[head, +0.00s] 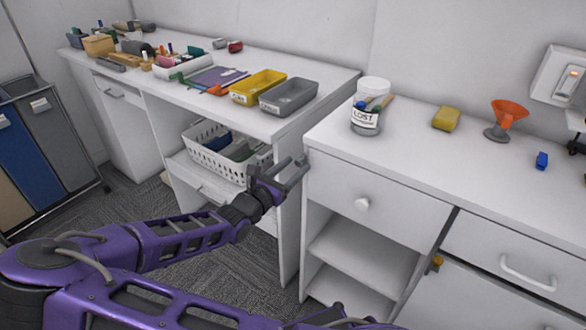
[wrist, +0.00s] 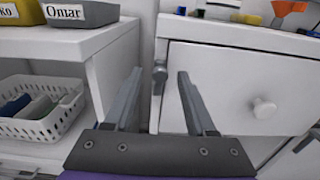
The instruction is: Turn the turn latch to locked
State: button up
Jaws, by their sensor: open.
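My gripper (head: 289,170) is open, with nothing held, in front of the gap between the left desk and the right cabinet. In the wrist view its two fingers point forward, apart, with a small grey knob-like fitting (wrist: 160,76) in line between the tips. The fitting sits at the left edge of the drawer front; it may be the turn latch, but its setting is unclear. I cannot tell whether the fingers touch it. A small yellow-orange fitting (head: 437,263) is at the edge of the lower right door in the head view; it too could be a latch.
The white drawer (head: 335,186) has a round knob (head: 362,204), also in the wrist view (wrist: 264,107). A white basket (head: 216,158) sits on the desk shelf. Trays, a LOST jar (head: 367,118), a yellow sponge (head: 446,119) and an orange funnel (head: 507,116) stand on top.

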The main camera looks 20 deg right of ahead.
jog(key=shift+c, duration=0.2)
grip_shut()
